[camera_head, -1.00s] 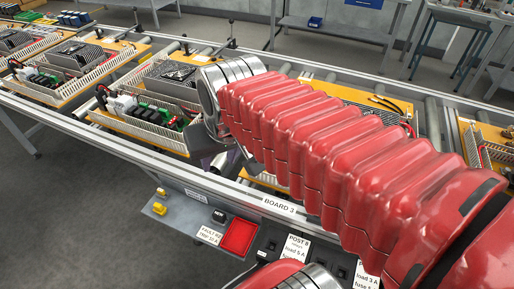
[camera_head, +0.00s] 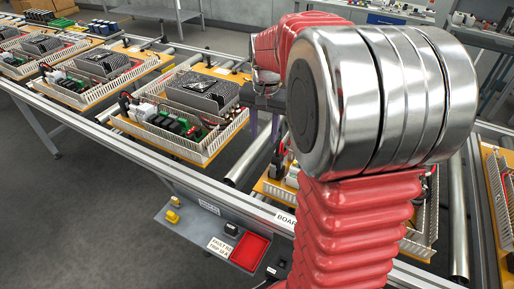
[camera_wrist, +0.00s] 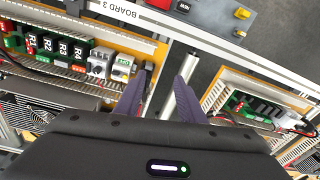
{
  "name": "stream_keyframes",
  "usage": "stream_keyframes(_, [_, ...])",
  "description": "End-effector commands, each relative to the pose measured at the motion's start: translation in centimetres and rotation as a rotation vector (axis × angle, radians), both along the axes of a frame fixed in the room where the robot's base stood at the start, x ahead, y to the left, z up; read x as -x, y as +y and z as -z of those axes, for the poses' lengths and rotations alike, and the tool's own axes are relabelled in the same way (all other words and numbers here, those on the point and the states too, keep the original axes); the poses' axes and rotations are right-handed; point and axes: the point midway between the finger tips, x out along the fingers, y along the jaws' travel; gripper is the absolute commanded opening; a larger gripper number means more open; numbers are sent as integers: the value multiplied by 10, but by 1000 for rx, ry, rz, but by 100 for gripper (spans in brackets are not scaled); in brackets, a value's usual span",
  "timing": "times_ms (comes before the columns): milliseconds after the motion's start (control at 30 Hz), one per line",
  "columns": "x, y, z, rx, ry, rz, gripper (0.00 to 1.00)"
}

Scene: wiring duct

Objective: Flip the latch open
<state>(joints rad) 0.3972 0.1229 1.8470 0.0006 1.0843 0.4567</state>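I cannot pick out a latch with certainty in either view. In the wrist view, board 3 (camera_wrist: 157,52) lies at the left with a row of black relays (camera_wrist: 52,46) and two pale grey-white modules (camera_wrist: 98,64) at the row's right end. My gripper (camera_wrist: 166,68) is open, its two purple fingers apart with nothing held between them. The left finger overlaps the right edge of board 3, beside the modules. The right finger is over the gap between boards. In the head view, my arm hides most of board 3, and purple finger parts show left of the wrist.
A metal roller (camera_wrist: 181,100) lies between the boards. Another board (camera_wrist: 228,82) is at the right. In the head view, neighbouring boards (camera_head: 150,125) line the conveyor, and a control panel with a red tray (camera_head: 250,250) is at its front edge.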

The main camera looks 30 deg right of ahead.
Motion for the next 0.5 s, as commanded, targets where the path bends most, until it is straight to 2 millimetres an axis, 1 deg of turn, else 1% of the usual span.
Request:
stream_keyframes(33, [-5, -12, 9, -8, 17, 35, 36])
stream_keyframes(200, [-16, -42, 31, -31, 58, 132, 36])
stream_keyframes(333, [-20, -55, 40, -38, 73, 175, 36])
stream_keyframes(500, [-22, -59, 43, -41, 78, 188, 36])
